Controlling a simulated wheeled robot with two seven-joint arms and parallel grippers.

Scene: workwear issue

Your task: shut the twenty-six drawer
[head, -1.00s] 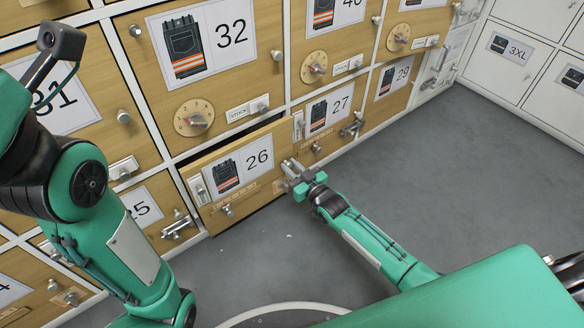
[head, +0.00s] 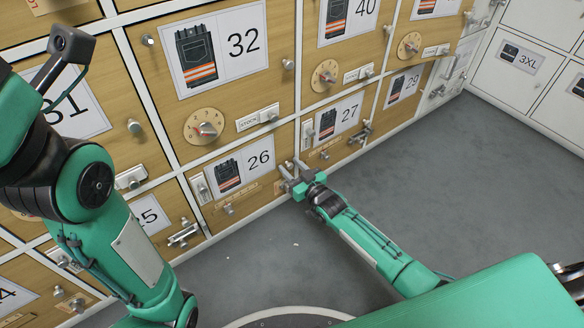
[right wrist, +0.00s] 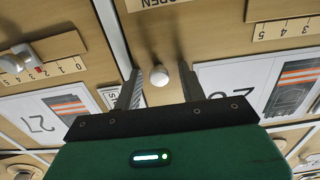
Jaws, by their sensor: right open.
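The twenty-six drawer (head: 246,172) is a wooden front with a white label showing dark trousers with orange bands. Its front looks flush, or nearly flush, with the cabinet face, and no dark opening shows above it. My right gripper (head: 290,176) is at the drawer's right edge. In the right wrist view its two fingers are open, with a round pale knob (right wrist: 159,76) between them. I cannot tell whether the fingers touch the knob or the front. My left arm shows at the left of the head view, but its gripper is out of sight.
Drawer 32 (head: 216,105) with a dial is above, and drawer 27 (head: 338,122) with a latch is to the right. White lockers (head: 520,70) stand at the far right. The grey floor (head: 440,180) is clear apart from small pale scraps.

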